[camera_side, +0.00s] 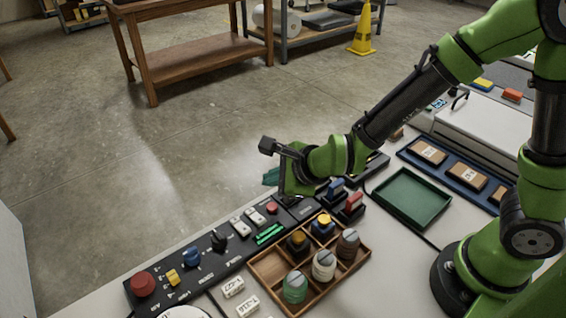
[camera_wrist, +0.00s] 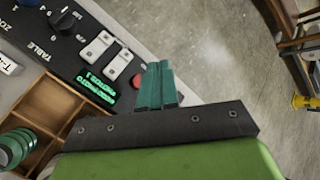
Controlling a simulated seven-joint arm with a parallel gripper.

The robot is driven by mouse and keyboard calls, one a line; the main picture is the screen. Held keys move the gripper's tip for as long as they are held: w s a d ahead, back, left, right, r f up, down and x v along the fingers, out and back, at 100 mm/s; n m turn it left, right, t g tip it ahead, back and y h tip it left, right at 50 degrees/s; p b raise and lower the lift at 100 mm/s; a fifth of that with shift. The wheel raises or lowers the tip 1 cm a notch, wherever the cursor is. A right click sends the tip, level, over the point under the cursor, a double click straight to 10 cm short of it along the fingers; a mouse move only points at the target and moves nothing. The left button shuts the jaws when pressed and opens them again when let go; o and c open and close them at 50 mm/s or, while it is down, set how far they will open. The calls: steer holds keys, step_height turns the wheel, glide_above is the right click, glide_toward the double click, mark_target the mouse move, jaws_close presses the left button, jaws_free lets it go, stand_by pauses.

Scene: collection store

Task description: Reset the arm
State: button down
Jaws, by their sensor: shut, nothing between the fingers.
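My arm is green and black and reaches in from the right in the side view. My gripper (camera_side: 271,177) is over the far edge of the black control panel (camera_side: 205,262), partly hidden behind its own dark bracket. In the wrist view the teal fingers of my gripper (camera_wrist: 157,82) are together with nothing between them. They appear just right of a small red button (camera_wrist: 137,81) on the panel. That button (camera_side: 271,207) also shows in the side view, beside white switches and green lit text. I cannot tell the height of the fingertips above the panel.
A wooden divided box (camera_side: 262,272) with several round lidded pieces stands in front of the panel. A green tray (camera_side: 405,198) and a blue tray (camera_side: 440,172) with labelled boxes lie to the right. A large red knob (camera_side: 143,284) is at the panel's left end. Open floor lies beyond the table.

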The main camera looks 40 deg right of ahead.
stand_by(0.3)
steer(key=n, duration=0.1)
steer(key=s+a+n+g, duration=0.1)
steer(key=n, duration=0.1)
steer(key=s+f+n+y, duration=0.1)
steer(key=shift+s+a+n+g, duration=0.25)
steer(key=shift+n+g, duration=0.05)
steer(key=shift+n, duration=0.1)
steer(key=s+d+r+n+h, duration=0.1)
steer(key=s+d+r+n, duration=1.2)
steer(key=d+r+n, duration=0.2)
steer(key=shift+d+r+n, duration=0.3)
steer(key=shift+d+n, duration=0.1)
steer(key=shift+d, duration=0.5)
steer(key=shift+s, duration=0.1)
